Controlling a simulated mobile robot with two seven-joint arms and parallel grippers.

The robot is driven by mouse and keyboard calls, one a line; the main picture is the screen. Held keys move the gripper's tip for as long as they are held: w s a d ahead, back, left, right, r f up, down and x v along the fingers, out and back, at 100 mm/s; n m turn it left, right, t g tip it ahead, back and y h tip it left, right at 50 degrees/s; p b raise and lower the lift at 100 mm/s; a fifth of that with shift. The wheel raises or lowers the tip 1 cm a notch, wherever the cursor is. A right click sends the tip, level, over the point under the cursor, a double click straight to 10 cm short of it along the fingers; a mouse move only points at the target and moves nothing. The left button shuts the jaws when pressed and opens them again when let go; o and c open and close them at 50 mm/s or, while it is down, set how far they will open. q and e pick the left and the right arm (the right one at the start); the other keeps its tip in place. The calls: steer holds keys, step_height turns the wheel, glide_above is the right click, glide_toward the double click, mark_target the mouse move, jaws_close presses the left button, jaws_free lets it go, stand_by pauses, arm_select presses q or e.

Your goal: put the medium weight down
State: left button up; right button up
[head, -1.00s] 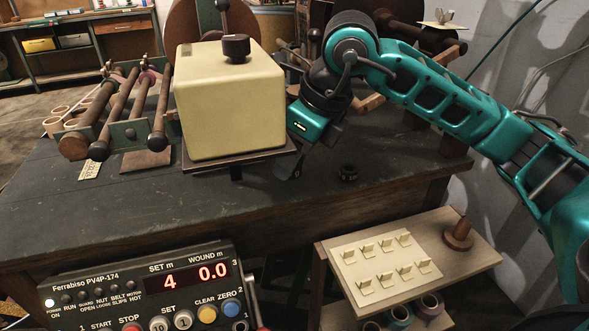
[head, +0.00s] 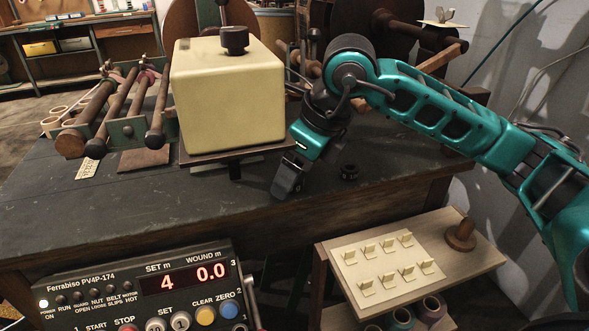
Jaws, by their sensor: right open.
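My right gripper (head: 284,188) points down at the bench top, just right of the cream box. My left gripper is not in view.
The cream box (head: 228,100) with a black knob stands close left of my right gripper. Rollers (head: 118,105) are at the left. The control panel (head: 140,290) is in front. A wooden stand (head: 455,270) with cream hooks is at lower right. The front bench top is clear.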

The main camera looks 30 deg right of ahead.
steer(key=shift+r, duration=0.1)
steer(key=shift+r, duration=0.25)
arm_select(q)
steer(key=p, duration=0.1)
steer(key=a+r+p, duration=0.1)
steer(key=p, duration=0.1)
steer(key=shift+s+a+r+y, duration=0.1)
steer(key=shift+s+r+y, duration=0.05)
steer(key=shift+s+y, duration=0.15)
arm_select(e)
steer(key=v, duration=1.1)
steer(key=shift+s+d+r, duration=0.15)
steer(key=shift+r, duration=0.15)
